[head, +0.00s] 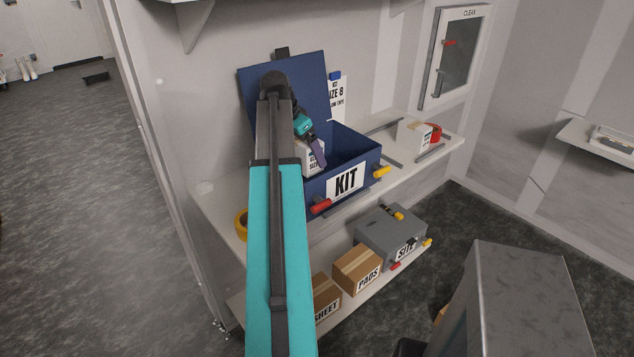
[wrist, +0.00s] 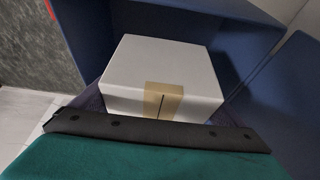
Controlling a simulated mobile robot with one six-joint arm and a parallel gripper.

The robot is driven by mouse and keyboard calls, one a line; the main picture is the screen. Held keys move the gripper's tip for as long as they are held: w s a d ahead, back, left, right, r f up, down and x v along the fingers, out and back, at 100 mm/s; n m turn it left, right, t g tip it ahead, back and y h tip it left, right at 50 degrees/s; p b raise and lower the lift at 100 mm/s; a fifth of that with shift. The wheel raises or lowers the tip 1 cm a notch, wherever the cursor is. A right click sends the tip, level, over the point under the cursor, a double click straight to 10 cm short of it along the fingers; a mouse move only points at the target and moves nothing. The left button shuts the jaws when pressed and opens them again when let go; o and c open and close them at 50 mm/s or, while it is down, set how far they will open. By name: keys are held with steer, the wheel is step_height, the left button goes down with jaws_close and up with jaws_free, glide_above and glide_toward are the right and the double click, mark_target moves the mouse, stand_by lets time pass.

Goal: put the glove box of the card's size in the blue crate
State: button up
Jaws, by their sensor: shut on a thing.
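My gripper (head: 317,152) is shut on a white glove box (head: 311,158), at the left end of the open blue crate (head: 371,163) marked KIT. The label on the held box is partly hidden and its size cannot be read. In the wrist view the white box (wrist: 158,72) sits between my fingers with a tan tape strip facing me, and blue crate walls are around it. Whether it touches the crate floor cannot be told. The card (head: 337,98) behind the crate reads KIT and what looks like SIZE 8; my arm and the lid partly cover it.
The crate's blue lid (head: 308,70) stands open at the back. Another white box (head: 412,135) and a red tape roll (head: 434,133) are on the bench at right. A yellow roll (head: 241,222) lies at left. Below are a grey case (head: 388,234) and a PADS carton (head: 359,269).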

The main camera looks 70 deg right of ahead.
mark_target(303, 152)
steer(key=shift+f+p, duration=0.9)
steer(key=shift+f, duration=2.15)
steer(key=shift+s, duration=0.1)
steer(key=shift+f+p, duration=0.6)
steer(key=shift+f, duration=1.25)
steer(key=shift+f, duration=0.1)
steer(key=o, duration=1.1)
steer(key=shift+c, duration=0.2)
steer(key=shift+b+v, duration=1.5)
steer(key=shift+v, duration=4.6)
steer(key=shift+d, duration=0.1)
